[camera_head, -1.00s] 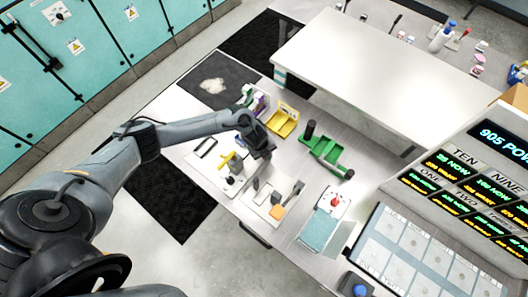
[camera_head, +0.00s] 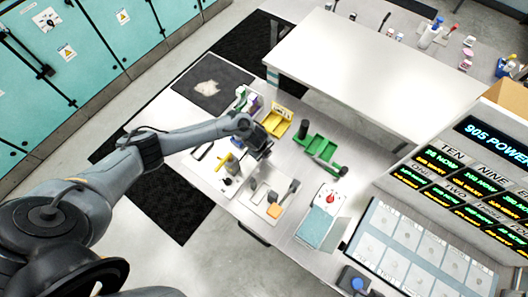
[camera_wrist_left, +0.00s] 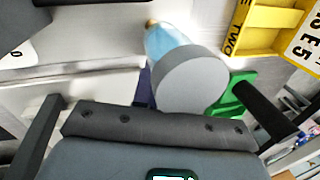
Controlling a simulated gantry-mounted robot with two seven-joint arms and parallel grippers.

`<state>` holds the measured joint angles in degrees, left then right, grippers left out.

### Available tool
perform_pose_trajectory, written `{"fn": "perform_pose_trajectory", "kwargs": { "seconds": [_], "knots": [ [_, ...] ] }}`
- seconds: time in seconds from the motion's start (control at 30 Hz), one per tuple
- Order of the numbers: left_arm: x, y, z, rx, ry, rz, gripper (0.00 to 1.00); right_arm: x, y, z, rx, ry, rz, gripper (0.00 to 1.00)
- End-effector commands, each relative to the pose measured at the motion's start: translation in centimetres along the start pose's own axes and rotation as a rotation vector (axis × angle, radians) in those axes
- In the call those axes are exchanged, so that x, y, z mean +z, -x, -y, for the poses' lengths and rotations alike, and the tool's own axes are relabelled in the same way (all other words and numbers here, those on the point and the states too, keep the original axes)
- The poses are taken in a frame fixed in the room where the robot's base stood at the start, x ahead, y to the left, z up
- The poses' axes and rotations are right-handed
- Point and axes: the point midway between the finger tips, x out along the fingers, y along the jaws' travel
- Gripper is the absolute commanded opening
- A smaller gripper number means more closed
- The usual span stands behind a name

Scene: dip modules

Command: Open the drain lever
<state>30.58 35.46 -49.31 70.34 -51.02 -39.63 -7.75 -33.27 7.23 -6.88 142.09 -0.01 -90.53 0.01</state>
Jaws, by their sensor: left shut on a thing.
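My left gripper (camera_head: 257,150) is over the workbench, just left of the yellow tray and the green tray in the head view. The left wrist view shows a cylinder (camera_wrist_left: 192,82) with a grey round end and a light blue body directly in front of it. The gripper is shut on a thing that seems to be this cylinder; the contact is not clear. A small yellow piece (camera_head: 227,161) stands on the bench left of the gripper. I cannot pick out the drain lever with certainty; the arm may hide it. My right gripper is not in view.
The yellow tray (camera_head: 278,123) and the green tray (camera_head: 321,151) lie right of the gripper. A pale board with small tools (camera_head: 268,197) and a box with a red knob (camera_head: 328,200) are nearer. A large white tabletop (camera_head: 370,75) is clear. A display console (camera_head: 465,170) stands at right.

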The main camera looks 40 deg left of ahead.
Motion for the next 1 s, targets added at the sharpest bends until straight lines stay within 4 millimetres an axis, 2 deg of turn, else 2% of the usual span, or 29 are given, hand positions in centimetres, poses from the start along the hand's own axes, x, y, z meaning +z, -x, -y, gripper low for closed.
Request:
{"fn": "perform_pose_trajectory", "kwargs": {
  "seconds": [0.07,0.1,0.23,0.53,0.67,0.77,1.0],
  "knots": [
    [0.0,0.1,0.1,-0.002,0.002,0.000,0.00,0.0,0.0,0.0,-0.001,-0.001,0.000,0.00],
    [0.0,0.1,0.1,-0.002,0.002,0.000,0.18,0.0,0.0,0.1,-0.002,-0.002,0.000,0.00],
    [0.0,0.1,0.1,-0.002,0.001,0.000,0.38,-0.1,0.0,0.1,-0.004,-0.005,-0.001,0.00],
    [0.0,0.1,0.0,-0.001,0.000,0.000,0.38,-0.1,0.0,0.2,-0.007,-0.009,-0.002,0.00],
    [0.1,0.9,0.1,-0.001,0.000,-0.001,0.38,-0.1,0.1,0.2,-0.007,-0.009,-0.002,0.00],
    [0.0,2.1,0.1,-0.001,-0.001,-0.002,0.38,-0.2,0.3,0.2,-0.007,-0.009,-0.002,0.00],
    [0.1,6.2,0.1,-0.003,-0.002,0.000,0.38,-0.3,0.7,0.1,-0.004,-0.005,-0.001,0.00]
  ]
}}
